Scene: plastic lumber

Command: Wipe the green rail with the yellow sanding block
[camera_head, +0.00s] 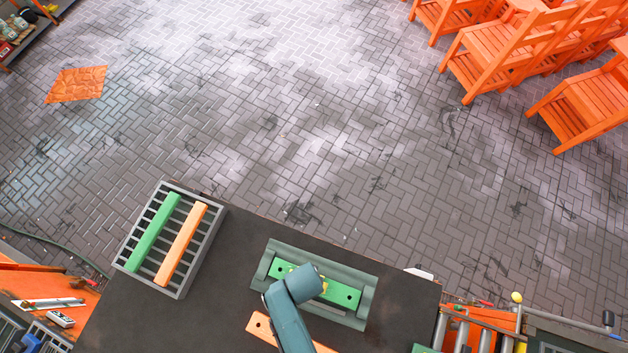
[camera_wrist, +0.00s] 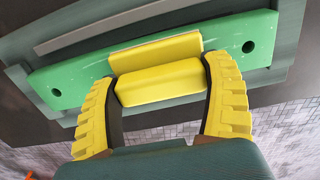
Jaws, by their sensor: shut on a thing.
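The green rail (camera_head: 342,294) lies in a grey-green holder (camera_head: 364,307) on the dark table. It has a hole near each end, and in the wrist view the rail (camera_wrist: 72,82) shows small pale specks. My gripper (camera_wrist: 160,82) is shut on the yellow sanding block (camera_wrist: 158,86), with a yellow ribbed finger at each end. The block is over the middle of the rail and lined up along it; whether it touches the rail is hard to tell. In the head view my arm covers the gripper and nearly all of the block.
A grey slatted rack (camera_head: 185,283) at the table's left holds a green bar (camera_head: 153,232) and an orange bar (camera_head: 181,244). A light-orange piece (camera_head: 259,325) with a hole lies in front of the holder, partly under my arm. The dark table top (camera_head: 232,265) between rack and holder is clear.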

